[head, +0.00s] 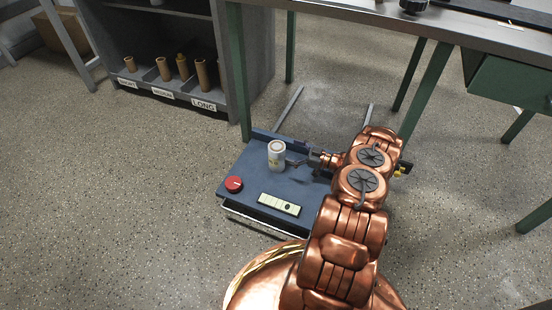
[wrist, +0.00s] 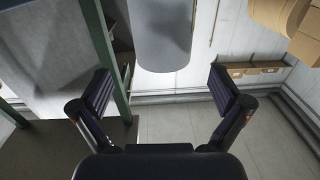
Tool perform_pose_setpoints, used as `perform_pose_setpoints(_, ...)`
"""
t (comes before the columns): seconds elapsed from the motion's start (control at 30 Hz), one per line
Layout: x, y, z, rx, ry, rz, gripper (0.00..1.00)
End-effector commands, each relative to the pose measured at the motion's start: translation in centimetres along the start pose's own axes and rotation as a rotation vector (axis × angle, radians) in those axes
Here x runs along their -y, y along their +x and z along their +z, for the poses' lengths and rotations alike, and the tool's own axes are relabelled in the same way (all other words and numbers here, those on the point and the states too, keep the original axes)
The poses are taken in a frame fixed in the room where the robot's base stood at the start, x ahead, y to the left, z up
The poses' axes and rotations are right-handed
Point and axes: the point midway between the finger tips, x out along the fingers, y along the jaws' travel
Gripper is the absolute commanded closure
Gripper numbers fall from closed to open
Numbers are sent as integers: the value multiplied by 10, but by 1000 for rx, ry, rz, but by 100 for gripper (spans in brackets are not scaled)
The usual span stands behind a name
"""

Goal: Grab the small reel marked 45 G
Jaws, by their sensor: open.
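A small white reel (head: 277,158) with a tan core end stands upright on a blue platform (head: 243,167) in the head view. It has a small yellowish mark on its side; I cannot read it. My gripper (head: 293,161) is just right of the reel, low over the platform, pointing left at it. In the wrist view my gripper (wrist: 162,90) is open, its two dark fingers apart with nothing between them. A pale grey cylinder (wrist: 161,32), apparently the reel, is ahead of the fingers and centred between them. Its top is cut off by the frame.
A red button (head: 234,184) and a pale panel (head: 279,204) are on the platform's near side. A shelf (head: 200,112) with several brown tubes in labelled bays stands behind left. A green-legged table (head: 450,35) stands behind and right. Open floor lies left.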

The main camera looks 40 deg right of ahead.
Motion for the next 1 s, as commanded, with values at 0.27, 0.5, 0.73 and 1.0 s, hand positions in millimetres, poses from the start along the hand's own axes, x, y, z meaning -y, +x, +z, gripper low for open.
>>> perform_pose_setpoints(0.27, 2, 20, 2, -1, -1, -5, 0)
perform_pose_setpoints(0.5, 6, 50, 4, 0, 0, -7, 0)
perform_pose_setpoints(0.73, 5, 60, 1, 2, 0, -3, 0)
perform_pose_setpoints(1.0, 5, 60, 0, 2, 0, -3, 17)
